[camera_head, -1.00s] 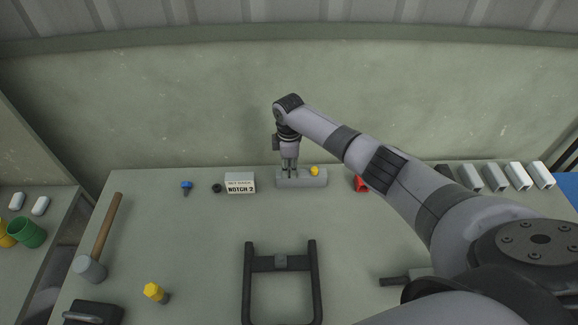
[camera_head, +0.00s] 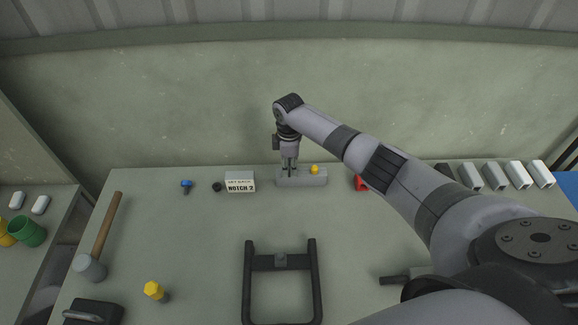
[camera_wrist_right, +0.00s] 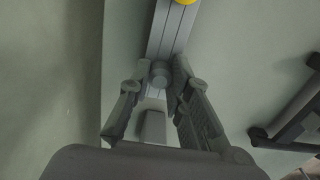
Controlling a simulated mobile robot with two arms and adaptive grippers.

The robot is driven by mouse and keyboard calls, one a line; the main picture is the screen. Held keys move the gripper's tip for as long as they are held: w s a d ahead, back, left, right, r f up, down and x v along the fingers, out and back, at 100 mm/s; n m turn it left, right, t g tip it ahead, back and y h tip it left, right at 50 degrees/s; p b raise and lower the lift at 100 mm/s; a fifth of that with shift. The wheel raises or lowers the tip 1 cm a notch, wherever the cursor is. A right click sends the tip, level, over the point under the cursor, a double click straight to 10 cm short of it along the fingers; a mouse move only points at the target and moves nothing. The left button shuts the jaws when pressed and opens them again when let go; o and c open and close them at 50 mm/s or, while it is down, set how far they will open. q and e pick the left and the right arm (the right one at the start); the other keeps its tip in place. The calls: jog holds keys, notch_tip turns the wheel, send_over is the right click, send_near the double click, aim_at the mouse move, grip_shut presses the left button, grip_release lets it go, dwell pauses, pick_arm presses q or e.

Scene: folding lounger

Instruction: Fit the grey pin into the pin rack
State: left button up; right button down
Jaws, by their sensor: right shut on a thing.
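The pin rack (camera_head: 312,182) is a light grey block near the back edge of the workbench. A yellow-headed pin (camera_head: 314,169) stands in its right part. My right gripper (camera_head: 289,168) points down over the rack's left part. In the right wrist view my right gripper (camera_wrist_right: 155,88) is shut on the grey pin, whose round grey head (camera_wrist_right: 160,72) shows between the fingertips, in line with the rack (camera_wrist_right: 166,35). The pin's lower end is hidden, so I cannot tell how deep it sits. My left gripper is not in view.
Left of the rack are a white "NOTCH 2" sign (camera_head: 240,184), a black ring (camera_head: 216,187) and a blue-headed pin (camera_head: 186,186). A red part (camera_head: 361,184) lies to the right. A black frame (camera_head: 282,264), a mallet (camera_head: 91,267) and a yellow-headed pin (camera_head: 154,291) lie nearer.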

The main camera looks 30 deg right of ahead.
aim_at(289, 167)
jog(key=c, duration=1.4)
grip_release()
notch_tip(289, 167, up, 12)
